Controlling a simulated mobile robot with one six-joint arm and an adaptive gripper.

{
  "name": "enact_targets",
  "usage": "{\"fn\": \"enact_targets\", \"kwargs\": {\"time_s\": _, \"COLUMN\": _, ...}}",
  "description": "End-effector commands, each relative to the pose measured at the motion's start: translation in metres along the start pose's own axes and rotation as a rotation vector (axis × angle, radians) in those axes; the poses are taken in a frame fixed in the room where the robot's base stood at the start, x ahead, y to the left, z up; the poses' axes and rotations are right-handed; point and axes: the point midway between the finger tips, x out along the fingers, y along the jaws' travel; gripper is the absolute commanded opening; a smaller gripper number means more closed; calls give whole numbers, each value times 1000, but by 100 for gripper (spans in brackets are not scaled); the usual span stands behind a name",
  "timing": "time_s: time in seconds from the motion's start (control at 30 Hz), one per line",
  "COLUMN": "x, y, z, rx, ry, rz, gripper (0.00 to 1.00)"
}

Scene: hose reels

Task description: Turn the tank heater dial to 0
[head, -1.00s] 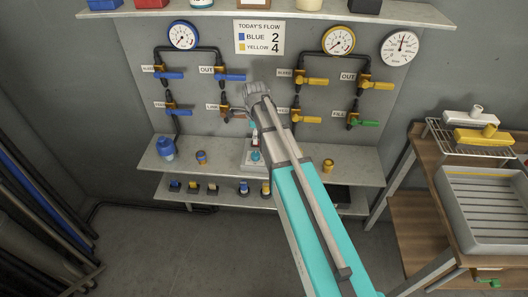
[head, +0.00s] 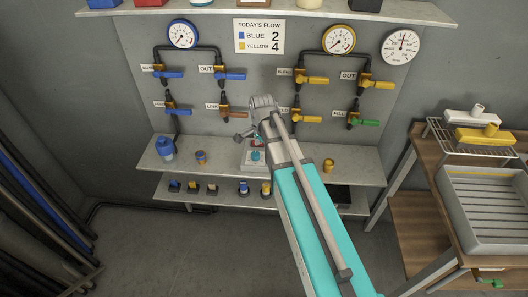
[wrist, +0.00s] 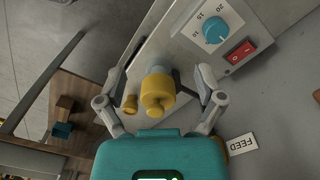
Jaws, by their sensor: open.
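The tank heater (head: 249,167) is a pale box on the upper shelf, with a round blue dial (head: 255,156) and a red switch (head: 258,143). In the wrist view the dial (wrist: 216,30) sits at the upper right, with 15 and 20 legible beside it; its exact setting is unclear. The red switch (wrist: 240,51) is just below it.
Blue and yellow valves with hoses and gauges fill the wall panel behind. A bench with a ribbed tray (head: 485,207) is at right.

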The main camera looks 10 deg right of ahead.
Motion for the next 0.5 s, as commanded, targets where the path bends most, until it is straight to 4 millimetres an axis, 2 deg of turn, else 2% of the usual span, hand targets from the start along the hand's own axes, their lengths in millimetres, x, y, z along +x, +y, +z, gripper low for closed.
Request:
{"fn": "enact_targets", "kwargs": {"time_s": 0.2, "x": 2, "y": 11, "z": 3, "rx": -100, "ry": 0, "rz": 0, "gripper": 87}}
{"fn": "enact_targets", "kwargs": {"time_s": 0.5, "x": 2, "y": 14, "z": 3, "rx": -143, "ry": 0, "rz": 0, "gripper": 87}}
